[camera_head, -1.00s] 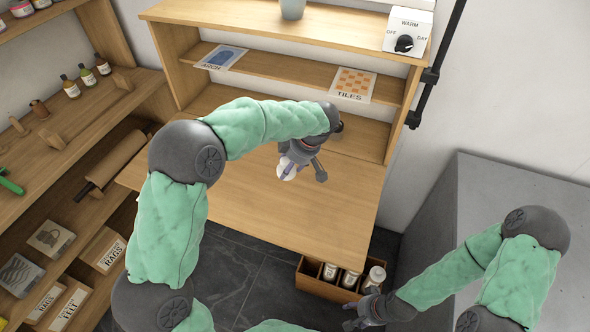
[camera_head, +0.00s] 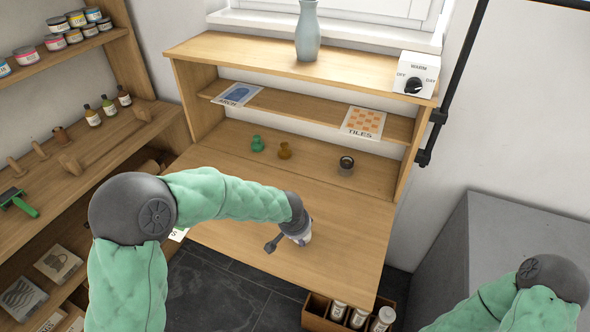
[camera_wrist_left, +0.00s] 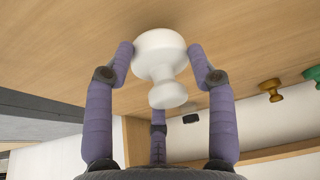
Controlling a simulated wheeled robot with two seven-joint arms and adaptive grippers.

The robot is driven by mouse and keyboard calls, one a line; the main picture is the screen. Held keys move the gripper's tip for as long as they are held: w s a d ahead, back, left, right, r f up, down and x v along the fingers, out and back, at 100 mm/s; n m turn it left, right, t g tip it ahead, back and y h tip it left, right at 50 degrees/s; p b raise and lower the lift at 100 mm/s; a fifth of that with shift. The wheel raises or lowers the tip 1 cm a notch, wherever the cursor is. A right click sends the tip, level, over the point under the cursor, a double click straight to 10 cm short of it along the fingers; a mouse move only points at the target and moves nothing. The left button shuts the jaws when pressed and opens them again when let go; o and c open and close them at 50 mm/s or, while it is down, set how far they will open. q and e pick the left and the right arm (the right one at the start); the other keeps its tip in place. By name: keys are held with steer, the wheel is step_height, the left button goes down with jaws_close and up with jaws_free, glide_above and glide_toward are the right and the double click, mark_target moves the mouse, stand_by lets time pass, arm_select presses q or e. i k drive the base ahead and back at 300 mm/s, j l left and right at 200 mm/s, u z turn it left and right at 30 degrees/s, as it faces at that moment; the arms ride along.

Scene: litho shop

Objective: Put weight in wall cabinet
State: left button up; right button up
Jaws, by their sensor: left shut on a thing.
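My left gripper (camera_head: 301,238) is over the wooden fold-down desk top (camera_head: 350,215). It is shut on a white knob-shaped weight (camera_wrist_left: 160,62), which sits between its purple fingers in the left wrist view. In the head view the weight is mostly hidden by the gripper. The wooden wall cabinet (camera_head: 250,48), open at the front, has a shelf (camera_head: 300,107) and a lower compartment behind the desk top. A green weight (camera_head: 257,144) and an amber weight (camera_head: 284,150) stand in the lower compartment. My right gripper is out of view.
A dark round object (camera_head: 346,165) stands right of the amber weight. ARCH (camera_head: 238,94) and TILES (camera_head: 364,122) cards lie on the shelf. A jar box (camera_head: 316,312) is below. Stocked shelves (camera_head: 85,160) stand left.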

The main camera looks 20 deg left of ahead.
mark_target(319, 165)
steer(key=k+z, duration=0.1)
steer(key=k, duration=0.5)
steer(key=k+l+z, duration=0.15)
steer(key=k, duration=0.4)
steer(key=i+j+z, duration=0.1)
steer(key=z, duration=0.3)
steer(key=i+j+z, duration=0.1)
steer(key=z, duration=0.3)
steer(key=j+z, duration=0.4)
steer(key=i+j, duration=0.1)
steer(key=j, duration=0.3)
steer(key=i+j, duration=0.1)
steer(key=j, duration=0.35)
steer(key=i+j, duration=0.15)
steer(key=j, duration=0.25)
steer(key=i+j, duration=0.1)
steer(key=j, duration=0.3)
steer(key=i+j, duration=0.1)
steer(key=j, duration=0.35)
